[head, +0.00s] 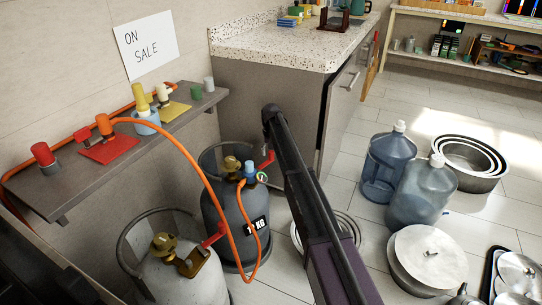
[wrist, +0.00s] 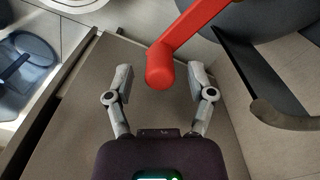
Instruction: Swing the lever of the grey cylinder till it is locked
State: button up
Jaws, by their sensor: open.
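A dark grey gas cylinder (head: 233,222) stands on the floor in the head view, with a brass valve, a blue fitting and an orange hose. A red lever (head: 267,160) sticks out on its right, beside my arm. In the wrist view a red lever (wrist: 193,30) reaches down from the top, and its rounded end lies between the fingers of my gripper (wrist: 161,82). The fingers are spread, with a gap on both sides; I cannot tell how deep the lever end sits. My gripper is hidden behind my arm in the head view. A paler cylinder (head: 190,280) stands in front, with its own red lever (head: 215,235).
A shelf (head: 110,155) with small coloured valves is on the left wall. A speckled counter (head: 290,45) stands behind my arm. Water jugs (head: 388,165) and metal pots (head: 428,258) take up floor on the right. The orange hose (head: 190,160) arches over the cylinders.

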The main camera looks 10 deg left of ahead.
jog(key=shift+f, duration=0.1)
grip_shut()
dwell(0.3)
jog(key=shift+d, duration=0.1)
